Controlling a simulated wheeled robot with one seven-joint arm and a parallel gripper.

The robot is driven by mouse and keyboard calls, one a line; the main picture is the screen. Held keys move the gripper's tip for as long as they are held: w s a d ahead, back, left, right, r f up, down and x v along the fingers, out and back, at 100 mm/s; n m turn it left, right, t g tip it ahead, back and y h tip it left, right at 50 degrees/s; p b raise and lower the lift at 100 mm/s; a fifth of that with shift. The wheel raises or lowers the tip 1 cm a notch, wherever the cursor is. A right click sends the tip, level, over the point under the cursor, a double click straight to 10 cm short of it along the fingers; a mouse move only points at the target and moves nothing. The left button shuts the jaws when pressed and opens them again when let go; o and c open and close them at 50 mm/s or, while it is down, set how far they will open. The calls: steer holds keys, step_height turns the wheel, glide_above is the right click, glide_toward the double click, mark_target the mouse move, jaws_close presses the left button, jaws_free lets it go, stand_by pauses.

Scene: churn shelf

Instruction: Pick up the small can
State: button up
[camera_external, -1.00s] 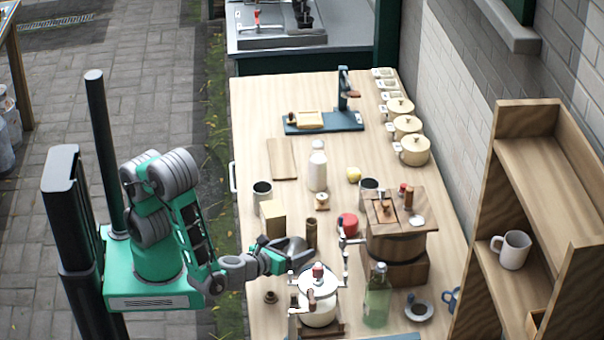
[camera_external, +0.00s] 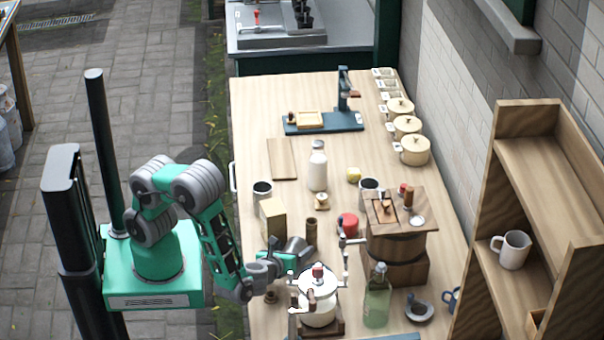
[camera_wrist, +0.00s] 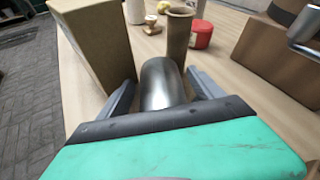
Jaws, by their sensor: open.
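A shiny grey metal cylinder, which looks like the small can (camera_wrist: 162,84), shows in the wrist view between the two fingers of my gripper (camera_wrist: 160,92). The fingers are open, one on each side of it, and I see no clear contact. Its near end is hidden behind my gripper's body. In the external view my gripper (camera_external: 292,246) is low over the near left part of the table, and I cannot separate the can from the fingers there.
A tan box (camera_wrist: 92,42) stands close on the left, also in the external view (camera_external: 272,220).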

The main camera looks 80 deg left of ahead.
steer(key=c, duration=1.5)
